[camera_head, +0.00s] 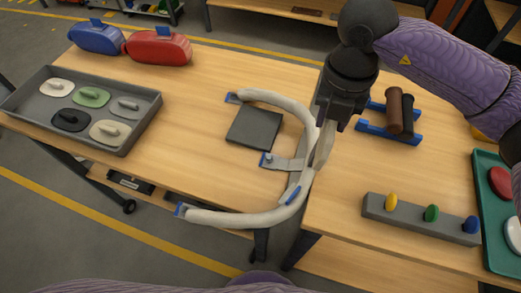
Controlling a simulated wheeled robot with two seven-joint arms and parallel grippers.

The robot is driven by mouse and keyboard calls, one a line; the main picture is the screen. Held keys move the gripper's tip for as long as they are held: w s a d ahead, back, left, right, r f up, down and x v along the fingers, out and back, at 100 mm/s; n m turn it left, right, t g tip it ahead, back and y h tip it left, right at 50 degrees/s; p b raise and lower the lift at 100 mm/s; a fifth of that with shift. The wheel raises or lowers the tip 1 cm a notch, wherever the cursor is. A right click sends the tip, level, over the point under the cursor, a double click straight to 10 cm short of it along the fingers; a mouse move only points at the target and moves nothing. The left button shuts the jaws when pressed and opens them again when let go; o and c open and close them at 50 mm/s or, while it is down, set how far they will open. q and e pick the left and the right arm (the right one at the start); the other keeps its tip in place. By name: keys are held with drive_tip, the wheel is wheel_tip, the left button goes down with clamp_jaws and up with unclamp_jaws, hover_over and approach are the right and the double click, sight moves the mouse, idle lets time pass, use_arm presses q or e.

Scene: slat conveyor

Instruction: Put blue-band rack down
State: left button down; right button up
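The blue-band rack is a curved pale frame (247,217) with blue ends and a blue band. It has a long upper arm, a long lower arm and a short middle bracket. My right gripper (322,140) reaches down from the upper right, closed on the pale upright part of the frame at its right side. The rack's upper arm and bracket lie around a dark square pad (254,127) on the wooden table (205,110). Its lower arm extends past the table's front edge. Whether the rack touches the table is unclear. My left gripper is not in view.
A grey tray (150,118) of coloured pieces stands at left, with blue (97,39) and red (158,48) cases behind.

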clamp_jaws()
idle(1.1)
